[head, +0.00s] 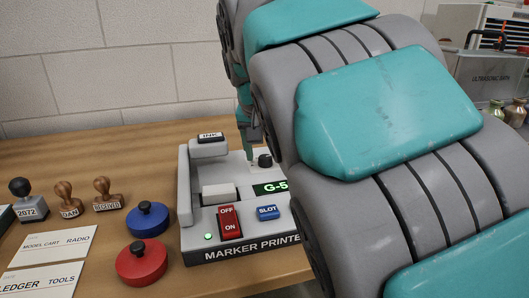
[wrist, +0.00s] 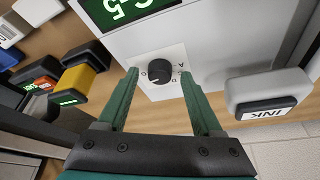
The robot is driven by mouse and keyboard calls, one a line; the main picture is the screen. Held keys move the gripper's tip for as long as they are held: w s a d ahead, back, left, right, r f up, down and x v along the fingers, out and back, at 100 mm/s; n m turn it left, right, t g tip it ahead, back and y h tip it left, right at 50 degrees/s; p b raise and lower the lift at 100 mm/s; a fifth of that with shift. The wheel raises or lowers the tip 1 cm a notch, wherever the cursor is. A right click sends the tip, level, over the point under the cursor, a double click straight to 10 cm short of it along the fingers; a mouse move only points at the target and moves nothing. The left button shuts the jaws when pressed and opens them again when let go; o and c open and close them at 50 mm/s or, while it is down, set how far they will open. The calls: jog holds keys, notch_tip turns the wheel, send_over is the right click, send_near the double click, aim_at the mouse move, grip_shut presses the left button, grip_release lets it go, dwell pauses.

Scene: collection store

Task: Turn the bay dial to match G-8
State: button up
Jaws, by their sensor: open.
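The bay dial is a round black knob (wrist: 160,69) on a white plate with small letters around it, on the marker printer (head: 246,247). In the head view the dial (head: 264,159) shows beside my arm. The printer's green display (head: 271,187) reads G-5; part of it also shows upside down in the wrist view (wrist: 125,8). My gripper (wrist: 158,72) is open, its two green fingers apart on either side of the dial in the wrist view. I cannot tell whether they touch the panel. In the head view my gripper (head: 247,140) is mostly hidden by my arm.
The INK part (wrist: 266,94) is close to the right finger. Stamps (head: 102,193), ink pots (head: 147,220) and cards (head: 54,245) lie left.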

aim_at(262, 174)
jog(key=v, duration=0.7)
jog(key=shift+r, duration=0.3)
jog(key=shift+s, duration=0.1)
